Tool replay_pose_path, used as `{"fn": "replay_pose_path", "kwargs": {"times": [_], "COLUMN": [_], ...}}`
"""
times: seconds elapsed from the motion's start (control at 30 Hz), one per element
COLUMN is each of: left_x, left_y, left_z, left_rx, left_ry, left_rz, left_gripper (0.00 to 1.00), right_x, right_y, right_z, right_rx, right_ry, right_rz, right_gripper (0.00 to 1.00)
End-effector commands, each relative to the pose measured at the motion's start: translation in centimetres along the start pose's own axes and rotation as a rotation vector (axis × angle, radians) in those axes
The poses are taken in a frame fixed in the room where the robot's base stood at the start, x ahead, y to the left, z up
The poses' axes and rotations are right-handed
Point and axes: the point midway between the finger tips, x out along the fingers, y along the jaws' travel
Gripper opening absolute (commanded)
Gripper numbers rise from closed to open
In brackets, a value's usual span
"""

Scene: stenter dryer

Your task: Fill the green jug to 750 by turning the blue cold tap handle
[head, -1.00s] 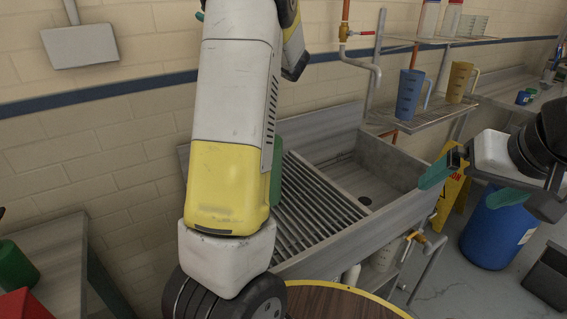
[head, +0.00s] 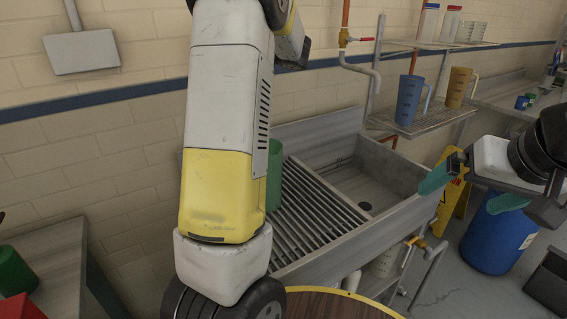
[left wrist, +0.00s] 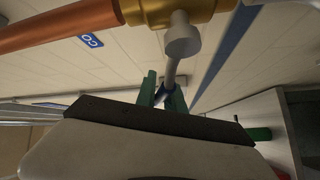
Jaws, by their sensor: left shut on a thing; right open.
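The green jug (head: 274,175) stands on the ribbed drainboard of the sink, mostly hidden behind my left arm; its scale and water level are not visible. In the left wrist view, a brass tap body (left wrist: 180,10) sits on a copper pipe beside a blue label reading "CO". A grey lever (left wrist: 171,70) runs from its stem to my left gripper (left wrist: 163,92), which is shut on its end; a little blue shows between the green fingers. The head view hides this tap and gripper behind my arm. My right gripper (head: 456,197) is open and empty, right of the sink.
A red-handled tap (head: 358,41) is on the wall over the sink basin (head: 375,185). A blue jug (head: 409,98) and a yellow jug (head: 459,86) stand on a wire shelf. A blue barrel (head: 493,235) and yellow floor sign (head: 455,195) stand at right.

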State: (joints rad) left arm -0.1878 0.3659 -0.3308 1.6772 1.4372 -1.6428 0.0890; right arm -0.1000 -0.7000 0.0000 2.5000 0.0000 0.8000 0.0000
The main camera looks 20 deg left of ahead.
Motion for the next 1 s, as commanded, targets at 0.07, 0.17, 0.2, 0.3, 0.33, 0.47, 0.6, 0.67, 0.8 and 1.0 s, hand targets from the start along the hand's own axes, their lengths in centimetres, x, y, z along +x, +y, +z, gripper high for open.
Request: {"fn": "replay_pose_path", "kwargs": {"times": [0.07,0.17,0.2,0.3,0.33,0.47,0.6,0.67,0.8,1.0], "left_x": [0.0,0.1,0.1,0.0,0.0,0.0,0.0,0.0,-0.1,-0.1], "left_y": [-0.9,-1.9,-2.1,-2.3,-2.3,-2.3,-2.7,-3.1,-3.6,-3.6], "left_z": [0.2,0.5,0.5,0.6,0.6,0.6,0.7,0.9,1.1,1.1], "left_rx": [-0.068,-0.132,-0.149,-0.164,-0.164,-0.162,-0.195,-0.227,-0.258,-0.255], "left_ry": [-0.022,-0.041,-0.046,-0.051,-0.051,-0.05,-0.057,-0.066,-0.075,-0.074], "left_rz": [-0.069,-0.134,-0.151,-0.166,-0.166,-0.164,-0.197,-0.229,-0.26,-0.26], "left_gripper": [0.0,0.0,0.0,0.0,0.0,0.0,0.0,0.0,0.0,0.34], "right_x": [0.0,0.0,0.0,0.0,0.0,0.0,0.0,0.0,0.0,0.0], "right_y": [0.0,0.0,0.0,0.0,0.0,0.0,0.0,0.0,0.0,0.0], "right_z": [0.0,0.0,0.0,0.0,0.0,0.0,0.0,0.0,0.0,0.0], "right_rx": [0.0,0.0,0.0,0.0,0.0,0.0,0.0,0.0,0.0,0.0], "right_ry": [0.0,0.0,0.0,0.0,0.0,0.0,0.0,0.0,0.0,0.0], "right_rz": [0.0,0.0,0.0,0.0,0.0,0.0,0.0,0.0,0.0,0.0], "right_gripper": [1.0,1.0,1.0,1.0,1.0,1.0,1.0,1.0,1.0,1.0]}}
